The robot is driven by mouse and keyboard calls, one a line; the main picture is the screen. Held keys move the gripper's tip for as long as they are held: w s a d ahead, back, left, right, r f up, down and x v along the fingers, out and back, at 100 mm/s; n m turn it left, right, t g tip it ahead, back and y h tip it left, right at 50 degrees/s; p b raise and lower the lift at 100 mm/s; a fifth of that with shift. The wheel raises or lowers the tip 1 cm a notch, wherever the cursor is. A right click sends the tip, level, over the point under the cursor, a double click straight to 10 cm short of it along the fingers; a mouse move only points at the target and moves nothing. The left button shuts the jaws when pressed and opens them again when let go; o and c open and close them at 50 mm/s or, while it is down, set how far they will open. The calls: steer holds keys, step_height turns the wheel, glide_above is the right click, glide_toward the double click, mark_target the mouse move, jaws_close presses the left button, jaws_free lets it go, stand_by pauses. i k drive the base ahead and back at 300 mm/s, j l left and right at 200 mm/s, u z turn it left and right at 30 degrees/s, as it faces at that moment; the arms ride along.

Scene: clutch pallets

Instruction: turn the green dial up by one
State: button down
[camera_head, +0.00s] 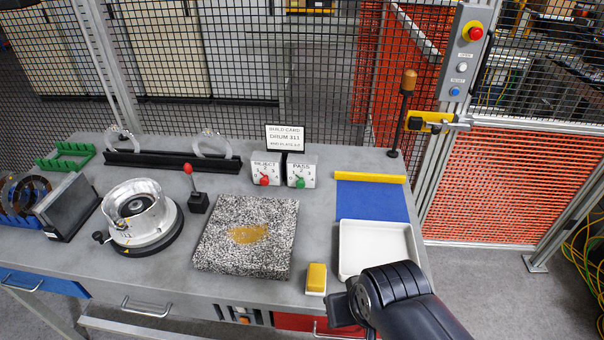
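The green dial (300,183) is a small knob on the front of the white box (303,170) labelled PASS, at the back middle of the bench. Numbers ring the knob, but its exact setting is too small to read. My gripper (339,311) is at the bottom right, low by the bench's front edge, well apart from the dial. Its fingers are mostly hidden by my arm, so I cannot tell whether it is open or shut.
A REJECT box with a red dial (264,181) stands just left of PASS, a sign (285,137) behind them. A speckled stone plate (215,235), a yellow-topped block (316,278), a white tray (347,235) and a blue mat (370,203) lie nearer. Mesh fencing stands behind.

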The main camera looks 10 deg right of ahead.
mark_target(300, 184)
steer(key=i+j+z, duration=0.15)
steer(key=j, duration=0.35)
steer(key=i+j+z, duration=0.15)
steer(key=j, duration=0.35)
steer(key=j+z, duration=0.15)
steer(key=j, duration=0.35)
steer(key=i+j+z, duration=0.15)
steer(key=j, duration=0.35)
